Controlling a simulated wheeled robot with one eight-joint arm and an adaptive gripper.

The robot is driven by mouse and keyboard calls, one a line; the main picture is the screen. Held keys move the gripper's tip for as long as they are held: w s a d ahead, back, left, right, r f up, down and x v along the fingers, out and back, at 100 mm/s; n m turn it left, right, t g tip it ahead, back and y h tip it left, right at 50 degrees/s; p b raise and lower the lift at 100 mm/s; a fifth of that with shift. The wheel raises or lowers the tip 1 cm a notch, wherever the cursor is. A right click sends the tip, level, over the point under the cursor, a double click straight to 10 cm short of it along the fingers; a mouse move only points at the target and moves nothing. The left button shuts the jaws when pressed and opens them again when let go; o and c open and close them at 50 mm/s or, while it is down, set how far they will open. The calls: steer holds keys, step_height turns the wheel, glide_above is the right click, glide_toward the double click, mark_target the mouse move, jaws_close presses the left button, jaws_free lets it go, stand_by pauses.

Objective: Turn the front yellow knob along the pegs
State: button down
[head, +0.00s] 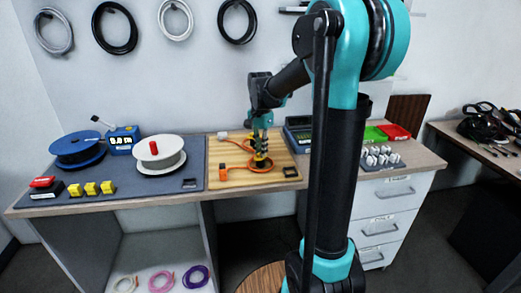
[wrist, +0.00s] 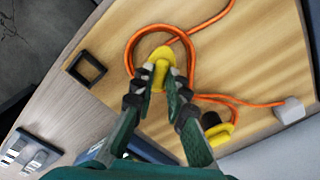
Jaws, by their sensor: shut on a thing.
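The front yellow knob (wrist: 163,54) sits on the wooden board (wrist: 250,60) inside a loop of orange cable (wrist: 133,45). My gripper (wrist: 158,76) is shut on it, one finger at each side, and partly covers it. In the head view my gripper (head: 261,158) points down at the board, and the cable (head: 258,170) curves around its tip. A second yellow knob (wrist: 221,133) with a black top stands farther back, partly behind a finger, with the cable passing beside it. The pegs cannot be made out clearly.
A black square frame (wrist: 87,69) lies near the board's front edge. Spools and yellow blocks (head: 91,188) stand on the grey mat (head: 120,187).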

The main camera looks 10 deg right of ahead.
steer(key=n, duration=0.5)
steer(key=shift+n, duration=0.4)
steer(key=n, duration=0.4)
steer(key=shift+n, duration=0.3)
steer(key=c, duration=1.5)
jaws_free()
steer(key=shift+c, duration=0.2)
steer(key=shift+r, duration=0.1)
step_height(320, 180, up, 12)
